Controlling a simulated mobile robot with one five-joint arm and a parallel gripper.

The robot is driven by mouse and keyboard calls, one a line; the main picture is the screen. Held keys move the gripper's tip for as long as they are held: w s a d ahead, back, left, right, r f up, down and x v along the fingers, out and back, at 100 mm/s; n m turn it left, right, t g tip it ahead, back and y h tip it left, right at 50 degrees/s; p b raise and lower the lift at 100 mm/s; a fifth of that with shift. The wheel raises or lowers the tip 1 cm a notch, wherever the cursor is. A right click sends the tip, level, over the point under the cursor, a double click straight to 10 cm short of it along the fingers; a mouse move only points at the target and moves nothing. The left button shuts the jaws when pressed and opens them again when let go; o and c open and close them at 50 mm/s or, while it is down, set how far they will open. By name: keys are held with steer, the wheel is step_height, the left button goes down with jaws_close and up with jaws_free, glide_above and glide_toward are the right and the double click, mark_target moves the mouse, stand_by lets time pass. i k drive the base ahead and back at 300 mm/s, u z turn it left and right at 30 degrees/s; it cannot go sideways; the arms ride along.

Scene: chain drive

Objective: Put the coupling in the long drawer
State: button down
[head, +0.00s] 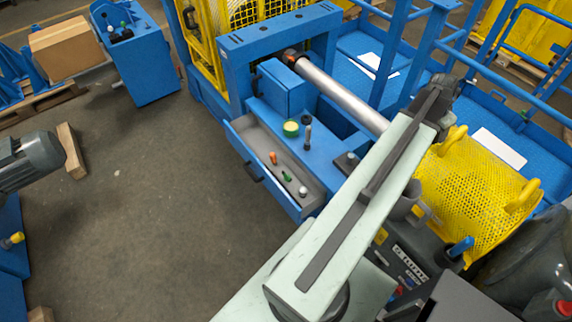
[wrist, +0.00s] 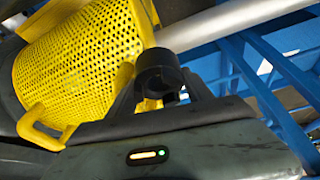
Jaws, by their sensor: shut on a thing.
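The coupling (wrist: 158,72) is a short dark cylinder with a round bore. In the wrist view it sits between the two fingers of my gripper (wrist: 161,88), which is shut on it. In the head view my gripper (head: 440,95) is at the far end of my arm, beside the yellow mesh guard, and I cannot make out the coupling there. The long drawer (head: 238,134) is pulled open from the blue bench at the centre. It is grey inside and holds an orange-handled item, a green item and a white-topped item. My gripper is apart from it, up and to the right.
The yellow mesh guard (head: 470,190) and a steel shaft (head: 340,92) lie close to my gripper. A green-yellow round item (head: 291,128) and an upright dark tool (head: 308,132) stand on the bench beside the drawer. Open floor (head: 160,200) lies left of the drawer.

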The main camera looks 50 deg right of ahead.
mark_target(259, 145)
steer(key=u, duration=0.05)
steer(key=i, duration=1)
steer(key=u, duration=0.65)
